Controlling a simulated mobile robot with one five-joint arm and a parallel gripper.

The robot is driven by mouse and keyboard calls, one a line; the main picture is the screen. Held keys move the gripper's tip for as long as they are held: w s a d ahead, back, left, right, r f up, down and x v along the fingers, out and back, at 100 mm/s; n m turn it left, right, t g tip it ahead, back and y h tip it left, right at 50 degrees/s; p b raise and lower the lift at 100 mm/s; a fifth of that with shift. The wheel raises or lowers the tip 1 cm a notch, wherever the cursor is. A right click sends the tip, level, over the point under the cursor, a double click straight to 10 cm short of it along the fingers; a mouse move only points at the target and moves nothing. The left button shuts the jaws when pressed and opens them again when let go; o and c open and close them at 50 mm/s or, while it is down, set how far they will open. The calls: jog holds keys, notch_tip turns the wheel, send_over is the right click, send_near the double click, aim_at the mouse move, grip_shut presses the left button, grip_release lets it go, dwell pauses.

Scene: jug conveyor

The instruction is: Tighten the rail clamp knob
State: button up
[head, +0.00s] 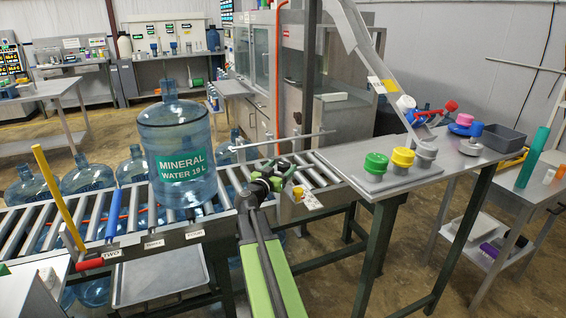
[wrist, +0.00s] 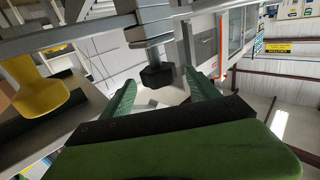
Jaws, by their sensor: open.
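A dark, faceted clamp knob (wrist: 157,76) hangs on a grey ribbed stem (wrist: 151,35) in the wrist view. My gripper (wrist: 161,82) is open, with one green finger on each side of the knob in the picture. The knob lies around the fingertips, and no contact shows. In the head view my gripper (head: 273,181) is at the near edge of the roller conveyor, right of the big water jug. The metal guide rail (head: 282,141) runs just beyond it. The knob cannot be told apart from my gripper there.
A blue jug (head: 178,150) labelled mineral water stands on the conveyor (head: 335,178) close left of my gripper. A yellow part (wrist: 40,92) is beside the left finger in the wrist view. A table (head: 400,182) with coloured caps stands at right.

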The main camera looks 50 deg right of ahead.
jog(key=x, duration=0.5)
jog(key=shift+s, duration=0.1)
